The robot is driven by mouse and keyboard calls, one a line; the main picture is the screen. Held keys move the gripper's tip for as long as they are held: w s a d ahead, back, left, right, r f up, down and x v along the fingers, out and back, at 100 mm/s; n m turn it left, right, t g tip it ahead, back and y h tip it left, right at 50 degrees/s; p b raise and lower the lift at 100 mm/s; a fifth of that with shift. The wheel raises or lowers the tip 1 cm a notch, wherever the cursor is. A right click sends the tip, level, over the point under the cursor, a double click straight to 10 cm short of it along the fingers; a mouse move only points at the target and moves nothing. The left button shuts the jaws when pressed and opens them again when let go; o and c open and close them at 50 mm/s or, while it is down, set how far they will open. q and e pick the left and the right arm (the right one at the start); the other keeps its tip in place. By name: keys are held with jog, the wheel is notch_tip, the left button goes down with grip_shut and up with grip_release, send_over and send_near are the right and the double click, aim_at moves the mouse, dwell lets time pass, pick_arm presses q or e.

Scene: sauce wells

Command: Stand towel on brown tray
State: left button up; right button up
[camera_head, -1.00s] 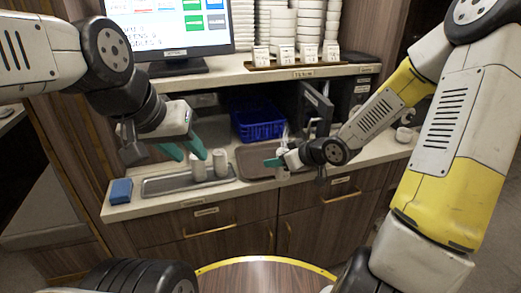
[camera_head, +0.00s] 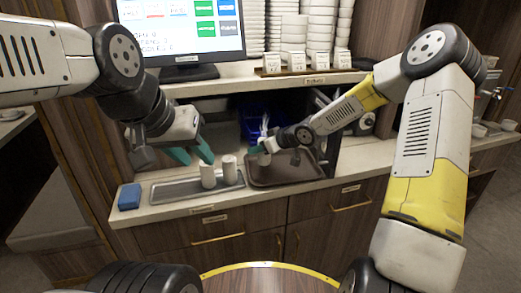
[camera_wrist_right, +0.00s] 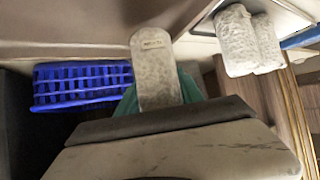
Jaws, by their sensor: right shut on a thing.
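My right gripper (camera_head: 258,150) is shut on a white rolled towel (camera_head: 264,159), over the back left part of the brown tray (camera_head: 300,178). In the right wrist view the towel (camera_wrist_right: 155,70) sits between the teal fingers, its rounded end pointing away. I cannot tell whether its lower end touches the tray. Two more white towels (camera_head: 208,175) (camera_head: 229,169) stand upright on the grey tray (camera_head: 176,190), left of the brown one; they also show in the right wrist view (camera_wrist_right: 245,42). My left gripper (camera_head: 192,156) is open and empty, just behind and above the grey tray.
A blue basket (camera_wrist_right: 82,85) is behind the brown tray, under the shelf. A blue sponge (camera_head: 129,196) lies at the counter's left end. A monitor (camera_head: 180,35) and stacked white dishes stand on the shelf above. Most of the brown tray is bare.

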jog(key=shift+w+a+f, duration=0.1)
jog(key=shift+f, duration=1.65)
jog(key=shift+f, duration=0.1)
jog(key=o, duration=1.4)
